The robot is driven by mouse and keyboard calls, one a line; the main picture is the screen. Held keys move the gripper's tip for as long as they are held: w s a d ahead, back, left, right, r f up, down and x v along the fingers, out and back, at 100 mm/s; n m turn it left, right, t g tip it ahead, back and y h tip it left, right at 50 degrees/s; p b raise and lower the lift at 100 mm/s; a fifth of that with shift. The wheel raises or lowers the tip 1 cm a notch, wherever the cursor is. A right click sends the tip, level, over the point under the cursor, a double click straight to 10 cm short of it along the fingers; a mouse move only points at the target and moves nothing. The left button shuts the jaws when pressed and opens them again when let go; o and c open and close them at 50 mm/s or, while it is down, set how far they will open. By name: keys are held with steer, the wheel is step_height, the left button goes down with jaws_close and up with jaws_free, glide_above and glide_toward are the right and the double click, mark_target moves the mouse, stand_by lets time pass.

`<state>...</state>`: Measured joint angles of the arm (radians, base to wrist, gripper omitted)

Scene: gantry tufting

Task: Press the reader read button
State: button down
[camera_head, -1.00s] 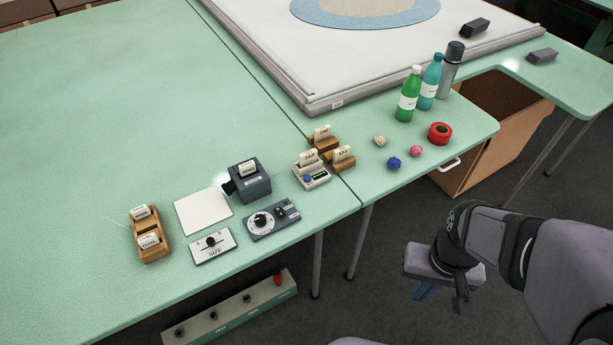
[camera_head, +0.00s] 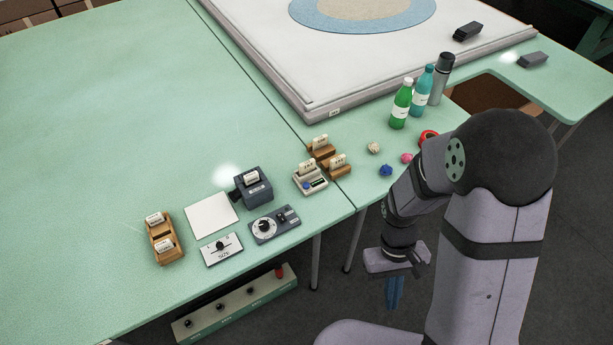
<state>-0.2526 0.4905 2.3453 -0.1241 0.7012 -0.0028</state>
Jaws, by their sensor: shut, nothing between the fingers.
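A small white device (camera_head: 316,183), which looks like the reader, stands near the front edge of the green table. It has a round blue button (camera_head: 306,186) on its left front, a small dark display, and a pale card (camera_head: 305,168) upright at its back. My gripper (camera_head: 395,303) is to the right of and nearer than the reader, beyond the table's front edge with the floor behind it. Its blue fingers point down, are shut and hold nothing. They touch nothing that I can see.
Two wooden card holders (camera_head: 337,171) (camera_head: 321,154) stand right beside the reader. A dark printer-like box (camera_head: 253,189) and a dial panel (camera_head: 274,226) are to its left. Yarn balls (camera_head: 386,170) and bottles (camera_head: 400,105) stand to its right. My arm partly hides the red roll (camera_head: 427,136).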

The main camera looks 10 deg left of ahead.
steer(key=w+a+f+n+t+p, duration=0.1)
steer(key=w+f+n+t, duration=0.1)
steer(key=w, duration=0.4)
steer(key=w+a+f+n+t+p, duration=0.1)
steer(key=w+a+f+n+p, duration=0.15)
steer(key=w, duration=0.35)
steer(key=w+a+n+t+y, duration=0.1)
steer(key=w+a+n+t, duration=0.1)
steer(key=w, duration=0.4)
steer(key=w+a+n+t+y, duration=0.1)
steer(key=w+a+n+t, duration=0.1)
steer(key=w+a, duration=0.3)
steer(key=w+a+n+t+y, duration=0.1)
steer(key=w+a+n+t, duration=0.1)
steer(key=w+a, duration=0.2)
steer(key=shift+w, duration=1.8)
steer(key=w+a+r+n+t+y, duration=0.1)
steer(key=w+a+r+n+y, duration=0.2)
steer(key=a, duration=0.2)
step_height(320, 180, up, 4)
steer(key=n+y, duration=0.3)
steer(key=y, duration=0.1)
glide_above(306, 185)
steer(key=d, duration=0.1)
steer(key=shift+s+r+g, duration=0.2)
steer(key=shift+g, duration=0.2)
steer(key=shift+f+b, duration=0.15)
steer(key=shift+b, duration=0.2)
